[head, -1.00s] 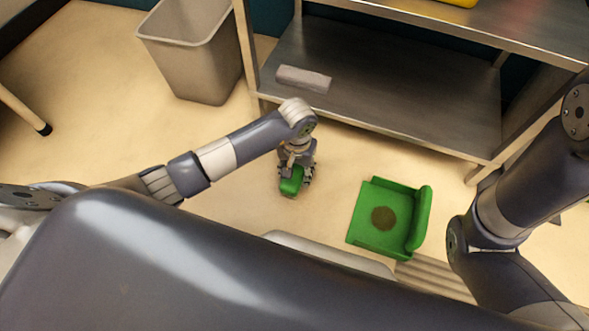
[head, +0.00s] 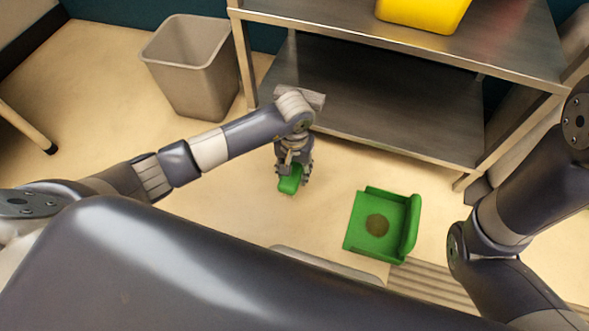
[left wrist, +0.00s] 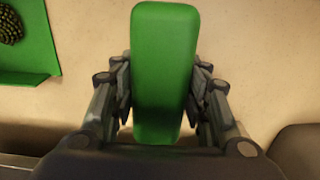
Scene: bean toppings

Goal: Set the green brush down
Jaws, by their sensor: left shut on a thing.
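The green brush (head: 290,183) is held in my left gripper (head: 293,172), low over the floor to the left of the green dustpan. In the left wrist view the brush (left wrist: 163,70) stands between the two fingers of my left gripper (left wrist: 162,105), which are shut on its sides. I cannot tell whether its underside touches the floor. The green dustpan (head: 396,202) lies on the floor with a round dark brown patch of beans (head: 377,225) in it. Its corner also shows in the left wrist view (left wrist: 35,55). My right gripper is out of view.
A grey bin (head: 192,65) stands at the back left. The floor around the brush is clear.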

